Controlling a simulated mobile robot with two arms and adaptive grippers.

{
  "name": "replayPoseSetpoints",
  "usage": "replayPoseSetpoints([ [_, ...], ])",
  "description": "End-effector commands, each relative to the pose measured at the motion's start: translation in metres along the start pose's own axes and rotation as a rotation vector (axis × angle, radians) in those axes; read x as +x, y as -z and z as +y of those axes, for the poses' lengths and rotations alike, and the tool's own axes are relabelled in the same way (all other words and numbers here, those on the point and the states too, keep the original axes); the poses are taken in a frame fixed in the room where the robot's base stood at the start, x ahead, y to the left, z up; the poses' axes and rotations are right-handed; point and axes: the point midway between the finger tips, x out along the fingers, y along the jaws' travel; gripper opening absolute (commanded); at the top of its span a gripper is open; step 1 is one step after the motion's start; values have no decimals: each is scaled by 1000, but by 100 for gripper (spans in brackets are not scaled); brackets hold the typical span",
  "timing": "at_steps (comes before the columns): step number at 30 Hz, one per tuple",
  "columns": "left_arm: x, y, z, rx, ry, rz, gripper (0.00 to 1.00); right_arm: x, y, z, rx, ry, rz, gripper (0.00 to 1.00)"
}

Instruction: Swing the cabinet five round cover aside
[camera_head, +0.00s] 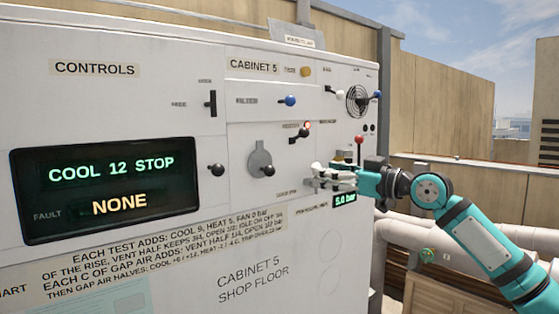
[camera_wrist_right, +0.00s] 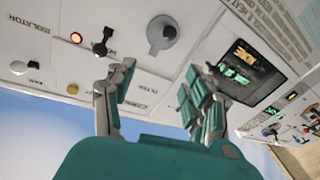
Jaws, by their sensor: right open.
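The cabinet (camera_head: 290,215) is white and carries a CABINET 5 label. Its round cover (camera_head: 257,158) is a grey disc with a narrow tab on top and a black knob at its lower right. The cover lies flat against the panel; what is behind it is hidden. It also shows near the top of the right wrist view (camera_wrist_right: 155,44). My right gripper (camera_head: 318,177) is open and empty, to the right of the cover and apart from it. In the right wrist view its two fingers (camera_wrist_right: 154,88) are spread, with the cover beyond them. My left gripper is not in view.
Close by are a black lever beside an orange-lit button (camera_head: 307,125), a red-tipped lever (camera_head: 360,140), a blue knob (camera_head: 290,100) and a 5.0 bar display (camera_head: 345,199). A dark screen (camera_head: 105,188) reads COOL 12 STOP. Pipes (camera_head: 450,240) run at the right.

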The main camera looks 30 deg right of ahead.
Motion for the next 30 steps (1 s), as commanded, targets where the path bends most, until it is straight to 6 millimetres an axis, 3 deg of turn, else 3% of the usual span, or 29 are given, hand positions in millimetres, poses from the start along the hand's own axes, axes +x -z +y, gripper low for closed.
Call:
replayPoseSetpoints([
  [1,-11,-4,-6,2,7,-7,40,3,11,4,-3,-6,10,53],
  [7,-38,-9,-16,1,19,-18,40,24,30,9,-2,-16,47,53],
  [13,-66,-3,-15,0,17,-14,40,76,-2,-10,6,27,-24,53],
  [18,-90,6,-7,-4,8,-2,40,120,-6,-21,1,47,-38,53],
  [24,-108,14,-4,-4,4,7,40,156,-12,-21,5,42,-39,53],
  [30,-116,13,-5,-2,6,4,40,176,-17,-20,7,37,-40,53],
])
